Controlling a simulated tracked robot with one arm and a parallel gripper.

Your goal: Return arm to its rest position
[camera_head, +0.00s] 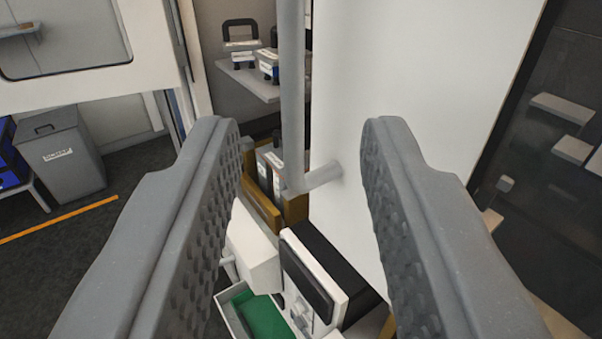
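My gripper (302,150) fills the near part of the camera_head view. Its two grey fingers, with dimpled inner pads, stand wide apart. Nothing is held between them. Through the gap I see a grey vertical pole with a short stub near a white wall panel (400,90), farther off than the fingertips. I cannot tell the distance from the fingers to the pole. The rest of my arm is not in view.
Below the gap are a white-framed box with a dark panel (309,277) and a green-lined tray (262,316). A grey lidded bin (62,158) stands at left by an orange floor line (60,220). Cases stand on a shelf (250,80) behind. Open dark floor lies at left.

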